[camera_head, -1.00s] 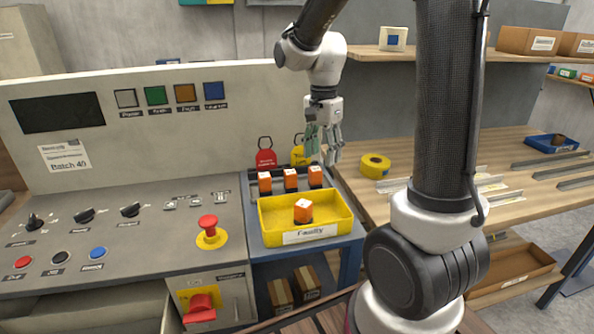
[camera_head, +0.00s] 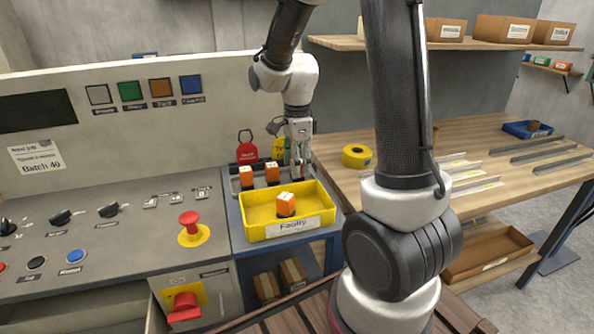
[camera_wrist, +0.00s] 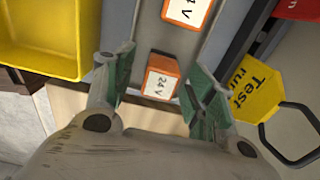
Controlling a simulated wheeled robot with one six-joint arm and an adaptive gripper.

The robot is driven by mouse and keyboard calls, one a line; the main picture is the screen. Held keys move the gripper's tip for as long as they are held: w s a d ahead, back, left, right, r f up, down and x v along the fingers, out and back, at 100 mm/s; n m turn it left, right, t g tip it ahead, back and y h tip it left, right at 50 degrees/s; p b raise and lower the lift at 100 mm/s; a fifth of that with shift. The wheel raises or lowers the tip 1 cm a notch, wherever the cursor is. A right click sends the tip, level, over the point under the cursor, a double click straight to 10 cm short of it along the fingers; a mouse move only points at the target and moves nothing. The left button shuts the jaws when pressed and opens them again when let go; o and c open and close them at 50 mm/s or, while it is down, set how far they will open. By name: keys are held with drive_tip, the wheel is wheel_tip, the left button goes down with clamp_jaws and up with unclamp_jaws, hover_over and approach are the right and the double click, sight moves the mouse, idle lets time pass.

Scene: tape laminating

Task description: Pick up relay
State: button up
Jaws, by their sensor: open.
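The relays are small orange boxes with white tops. Two stand in a row behind the yellow tray in the head view, the left relay (camera_head: 246,176) and the middle relay (camera_head: 272,173). The right-end relay is mostly hidden there by my gripper (camera_head: 298,170). In the wrist view this relay (camera_wrist: 161,80), marked 24 V, lies between the open green-padded fingers of my gripper (camera_wrist: 160,66), with gaps at both sides. The neighbouring relay (camera_wrist: 188,11) is at the top edge. Another relay (camera_head: 286,205) sits inside the yellow tray.
The yellow tray (camera_head: 290,229), labelled Faulty, stands just in front of the row. A red tag (camera_head: 246,151) and a yellow Test run tag (camera_wrist: 252,90) are close behind. A yellow tape roll (camera_head: 356,157) lies on the wooden bench at right.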

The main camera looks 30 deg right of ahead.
drive_tip(key=c, duration=1.1)
drive_tip(key=shift+r, duration=0.1)
